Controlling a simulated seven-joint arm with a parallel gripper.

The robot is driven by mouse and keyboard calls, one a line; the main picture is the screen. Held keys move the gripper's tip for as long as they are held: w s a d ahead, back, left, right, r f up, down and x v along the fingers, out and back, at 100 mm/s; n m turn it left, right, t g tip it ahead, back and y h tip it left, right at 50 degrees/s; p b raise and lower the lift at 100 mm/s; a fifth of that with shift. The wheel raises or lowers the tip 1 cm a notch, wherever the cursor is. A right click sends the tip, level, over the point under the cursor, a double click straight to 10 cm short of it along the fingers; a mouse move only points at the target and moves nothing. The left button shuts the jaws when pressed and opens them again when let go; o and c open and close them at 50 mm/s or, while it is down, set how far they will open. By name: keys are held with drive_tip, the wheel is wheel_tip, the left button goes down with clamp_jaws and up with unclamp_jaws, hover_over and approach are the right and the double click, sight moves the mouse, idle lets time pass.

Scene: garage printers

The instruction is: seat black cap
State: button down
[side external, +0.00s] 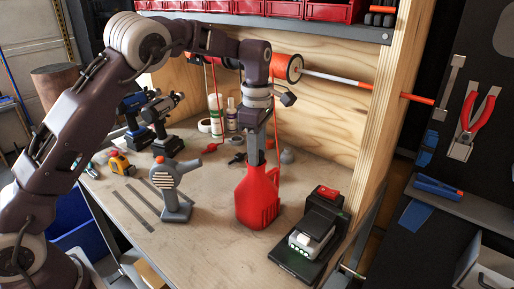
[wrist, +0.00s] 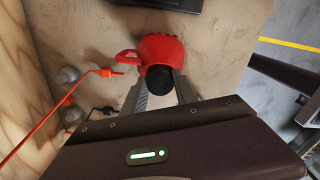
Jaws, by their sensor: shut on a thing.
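A red jug (side external: 257,200) with a side handle stands upright on the workbench, right of centre; in the wrist view it (wrist: 162,50) shows from above. My gripper (side external: 256,157) points down over the jug's top. In the wrist view its fingers (wrist: 160,88) stand on either side of a round black cap (wrist: 158,79) and are shut on it. The cap overlaps the near part of the jug's top in that view. The cap is not clearly visible in the side view. I cannot tell whether it touches the jug's neck or hangs just above it.
A black charger base (side external: 309,238) stands close right of the jug. Drills (side external: 160,125) and bottles (side external: 231,114) are at the back. The wooden bench top (side external: 195,240) is bare in front.

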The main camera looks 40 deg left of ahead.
drive_tip(key=c, duration=0.9)
unclamp_jaws()
wheel_tip(320, 180, up, 7)
drive_tip(key=shift+f, duration=0.1)
